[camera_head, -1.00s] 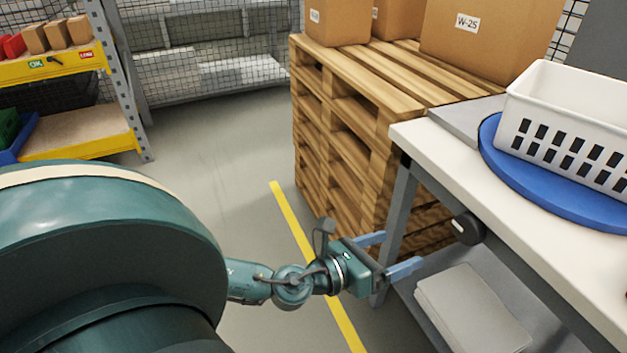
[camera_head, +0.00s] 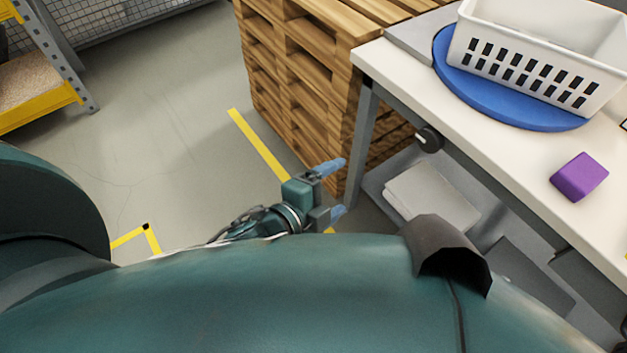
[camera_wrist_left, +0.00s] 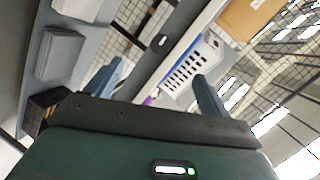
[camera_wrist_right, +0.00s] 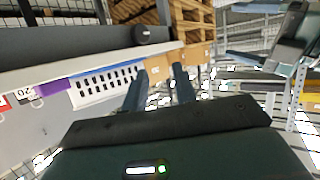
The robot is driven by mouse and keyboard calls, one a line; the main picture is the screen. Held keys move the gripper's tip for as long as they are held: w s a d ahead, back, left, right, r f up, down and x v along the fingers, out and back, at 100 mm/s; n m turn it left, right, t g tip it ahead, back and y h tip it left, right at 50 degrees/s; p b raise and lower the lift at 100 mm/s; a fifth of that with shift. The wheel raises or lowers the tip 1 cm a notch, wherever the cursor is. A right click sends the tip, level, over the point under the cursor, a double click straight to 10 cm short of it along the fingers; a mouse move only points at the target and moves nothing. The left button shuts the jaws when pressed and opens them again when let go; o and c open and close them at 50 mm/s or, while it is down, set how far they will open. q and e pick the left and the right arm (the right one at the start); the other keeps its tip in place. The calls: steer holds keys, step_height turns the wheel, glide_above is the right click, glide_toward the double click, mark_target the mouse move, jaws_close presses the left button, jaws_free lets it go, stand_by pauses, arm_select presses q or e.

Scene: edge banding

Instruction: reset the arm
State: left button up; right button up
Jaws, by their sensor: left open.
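My left gripper (camera_head: 338,188) is in the head view, left of the workbench's near leg and below the bench top. Its two blue fingers are apart with nothing between them. In the left wrist view the same fingers (camera_wrist_left: 162,82) are spread wide, with the bench and basket beyond. My right gripper is not seen in the head view. In the right wrist view its fingers (camera_wrist_right: 160,78) stand apart by a smaller gap, with nothing held between them. A large teal part of my own arm fills the bottom of the head view.
The white workbench (camera_head: 505,145) holds a blue disc (camera_head: 455,78) under a white basket (camera_head: 540,55), and a purple block (camera_head: 579,177). A wooden pallet stack (camera_head: 300,75) stands behind its left leg. A yellow shelf (camera_head: 40,105) is far left. Floor between is clear.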

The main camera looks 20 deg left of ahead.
arm_select(q)
steer(key=shift+s+r+n, duration=0.1)
steer(key=shift+n, duration=0.2)
stand_by(0.4)
